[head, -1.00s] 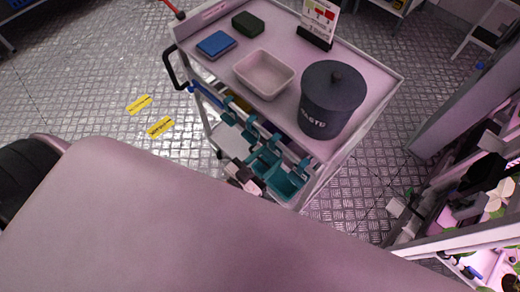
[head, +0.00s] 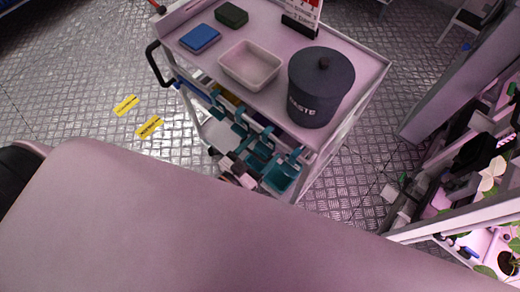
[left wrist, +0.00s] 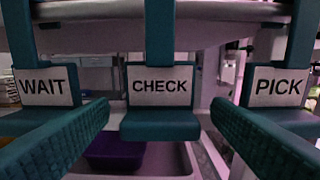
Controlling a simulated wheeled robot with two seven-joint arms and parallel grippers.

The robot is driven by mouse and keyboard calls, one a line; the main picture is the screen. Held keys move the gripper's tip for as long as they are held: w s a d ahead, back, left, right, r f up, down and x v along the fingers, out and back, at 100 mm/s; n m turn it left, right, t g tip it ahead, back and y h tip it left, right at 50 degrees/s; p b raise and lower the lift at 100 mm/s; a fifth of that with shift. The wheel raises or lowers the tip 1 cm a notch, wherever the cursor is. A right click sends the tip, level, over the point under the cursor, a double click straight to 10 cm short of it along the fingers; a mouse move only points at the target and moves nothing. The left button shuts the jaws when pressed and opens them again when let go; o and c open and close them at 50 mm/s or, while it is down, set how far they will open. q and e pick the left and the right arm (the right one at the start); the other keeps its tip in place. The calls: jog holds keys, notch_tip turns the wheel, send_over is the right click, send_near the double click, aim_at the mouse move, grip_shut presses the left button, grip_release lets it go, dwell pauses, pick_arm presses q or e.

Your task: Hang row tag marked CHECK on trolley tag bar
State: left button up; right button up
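The CHECK tag (left wrist: 160,86), a teal piece with a white label, hangs upright in the middle of the left wrist view, in front of a pale rail (left wrist: 100,11). Its top end is out of frame. The WAIT tag (left wrist: 45,87) is to its left and the PICK tag (left wrist: 277,87) to its right. My left gripper (left wrist: 160,112) is open, with one teal finger on each side of the CHECK tag and visible gaps to it. In the head view my left gripper (head: 252,154) is small at the trolley's near side, among the teal tags. My right gripper is not seen.
The trolley top (head: 205,72) carries a blue box (head: 200,38), a dark green box (head: 231,14), a pale tray (head: 250,65) and a dark WASTE bin (head: 320,88). A purple bin (left wrist: 115,150) lies behind the tags. Plant racks (head: 460,210) stand right.

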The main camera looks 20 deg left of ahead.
pick_arm(q)
jog(key=v, duration=1.2)
jog(key=s+a+f+g+y, duration=0.1)
jog(key=s+f+g, duration=0.15)
jog(key=f, duration=0.55)
jog(key=s+a+f+n+g+y, duration=0.1)
jog(key=a+f+g+y, duration=0.15)
jog(key=f, duration=0.55)
jog(key=s+a+f+g+y, duration=0.1)
jog(key=s+f+g, duration=0.15)
jog(key=f, duration=0.65)
jog(key=s+a+f+g+y+p, duration=0.1)
jog(key=s+a+f+g, duration=0.1)
jog(key=s+f+g, duration=0.6)
jog(key=s+f, duration=0.3)
jog(key=s, duration=0.1)
jog(key=shift+s+a+n+y, duration=0.15)
jog(key=shift+a+n+y, duration=0.05)
jog(key=shift+n+y, duration=0.15)
jog(key=shift+g, duration=0.25)
